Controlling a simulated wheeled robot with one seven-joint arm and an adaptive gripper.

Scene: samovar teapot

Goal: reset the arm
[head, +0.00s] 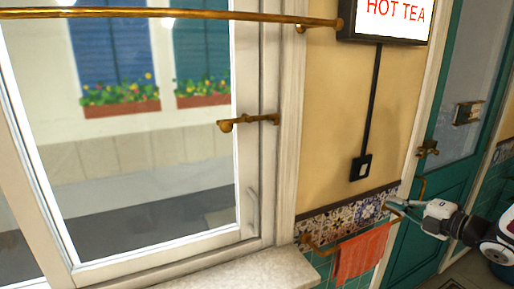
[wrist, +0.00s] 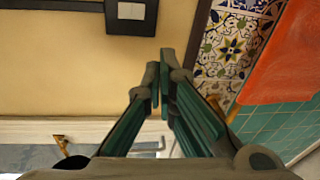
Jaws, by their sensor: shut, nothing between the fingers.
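My gripper (wrist: 160,78) is in the middle of the wrist view, its two dark fingers brought together at the tips with nothing held. In the head view my gripper (head: 397,203) is small at the right, at the end of my white and black arm, in front of the tiled wall and the edge of the green door. The exact gap to the wall cannot be told.
An orange towel (head: 362,253) hangs on a copper rail below patterned tiles; it also shows in the wrist view (wrist: 284,62). A black wall switch (head: 361,168) is above. The green door (head: 424,222) is right, the window (head: 140,130) left, with a pale sill (head: 240,272).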

